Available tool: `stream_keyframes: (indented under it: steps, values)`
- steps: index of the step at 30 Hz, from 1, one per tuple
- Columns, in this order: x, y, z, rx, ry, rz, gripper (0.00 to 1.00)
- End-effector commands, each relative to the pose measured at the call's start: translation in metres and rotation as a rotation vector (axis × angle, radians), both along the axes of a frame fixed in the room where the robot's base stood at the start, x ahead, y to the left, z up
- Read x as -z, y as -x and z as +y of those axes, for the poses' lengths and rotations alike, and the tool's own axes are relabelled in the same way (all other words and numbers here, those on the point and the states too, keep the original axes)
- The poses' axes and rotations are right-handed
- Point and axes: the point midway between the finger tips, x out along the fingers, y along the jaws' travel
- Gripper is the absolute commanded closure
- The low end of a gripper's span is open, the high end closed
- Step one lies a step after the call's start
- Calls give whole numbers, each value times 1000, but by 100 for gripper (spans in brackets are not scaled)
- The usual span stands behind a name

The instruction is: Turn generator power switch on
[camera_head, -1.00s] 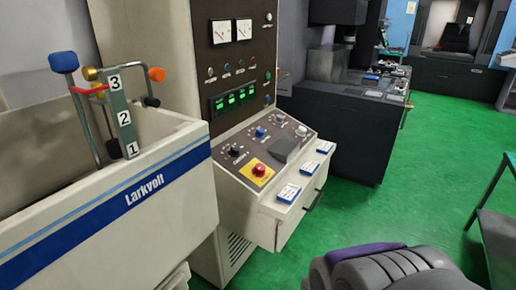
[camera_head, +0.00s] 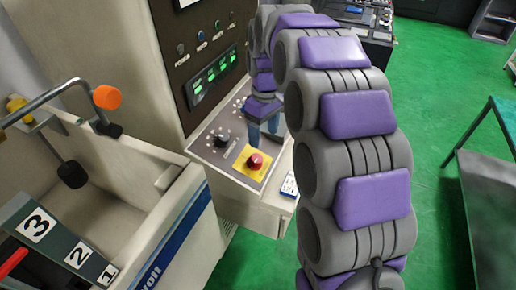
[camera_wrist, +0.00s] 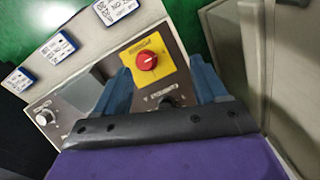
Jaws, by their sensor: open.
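The generator's sloped control panel (camera_head: 206,150) has a black knob (camera_head: 221,140) and a red button (camera_head: 256,161) on a yellow plate. I cannot read which control is the power switch. My gripper (camera_head: 263,131) is over the panel, just behind the red button, and hides the panel's middle. In the wrist view my gripper (camera_wrist: 161,84) is open and empty, its blue fingers spread apart. The red button (camera_wrist: 147,61) shows between and beyond them. A dark knob (camera_wrist: 168,101), partly hidden by my gripper's base, lies between the fingers. I cannot tell whether they touch anything.
A silver knob (camera_wrist: 43,117) sits on the panel, with blue-and-white labelled boxes (camera_wrist: 55,47) along its edge. Green readouts (camera_head: 213,75) are on the upright face. Green floor (camera_head: 440,70) is open to the right.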

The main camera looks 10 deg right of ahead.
Motion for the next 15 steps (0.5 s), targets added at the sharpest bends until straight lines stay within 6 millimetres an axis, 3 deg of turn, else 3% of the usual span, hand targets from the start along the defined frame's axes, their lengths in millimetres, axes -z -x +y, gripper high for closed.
stream_keyframes:
  steps: [1, 6, 10, 15]
  values:
    - [-3, -18, -1, -27, -2, -3, 28]
    - [-4, -58, -3, -107, -6, -22, 28]
    - [-2, -74, -6, -142, -8, -29, 28]
    - [5, -79, -9, -155, -10, -32, 28]
